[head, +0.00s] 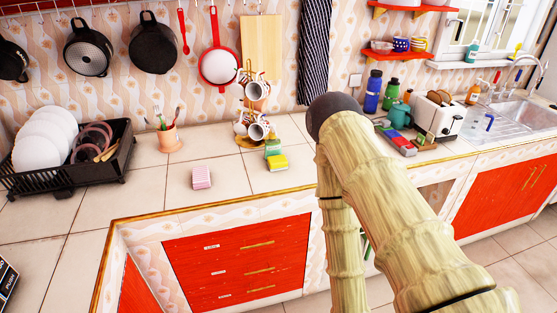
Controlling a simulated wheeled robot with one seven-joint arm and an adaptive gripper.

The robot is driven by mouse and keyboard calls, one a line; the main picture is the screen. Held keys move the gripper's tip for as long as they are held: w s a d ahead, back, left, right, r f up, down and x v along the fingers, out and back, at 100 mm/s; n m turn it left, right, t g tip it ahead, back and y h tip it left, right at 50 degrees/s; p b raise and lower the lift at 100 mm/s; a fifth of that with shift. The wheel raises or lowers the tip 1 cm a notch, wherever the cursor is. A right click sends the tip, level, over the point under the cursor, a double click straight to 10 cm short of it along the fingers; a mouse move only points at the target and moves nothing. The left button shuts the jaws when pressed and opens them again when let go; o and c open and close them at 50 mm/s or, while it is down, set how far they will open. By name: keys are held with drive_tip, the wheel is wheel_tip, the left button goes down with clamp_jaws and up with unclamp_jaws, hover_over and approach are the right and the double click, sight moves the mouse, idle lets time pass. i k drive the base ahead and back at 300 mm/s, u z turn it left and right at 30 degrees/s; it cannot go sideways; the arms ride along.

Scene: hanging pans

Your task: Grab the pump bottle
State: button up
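Several bottles show in the head view, and I cannot tell for sure which is the pump bottle. A small teal bottle (472,52) with a narrow top stands on the window sill at the upper right. An orange bottle (473,94) stands on the counter left of the sink. A small green and yellow bottle (272,146) stands mid-counter, behind a yellow sponge (278,163). My bamboo-textured arm reaches up from the lower right and bends at a dark joint. My gripper is not visible, and none of these bottles is seen touching my arm.
A black dish rack (105,168) with plates stands at the left. A mug tree (252,142), pink sponge (202,177) and utensil cup (167,139) are mid-counter. A toaster (437,117) and blue bottle (373,91) stand behind my arm.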

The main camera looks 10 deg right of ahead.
sight(273, 147)
drive_tip(key=k, duration=0.3)
drive_tip(key=z, duration=1.85)
drive_tip(key=i, duration=1.2)
drive_tip(key=u, duration=1.6)
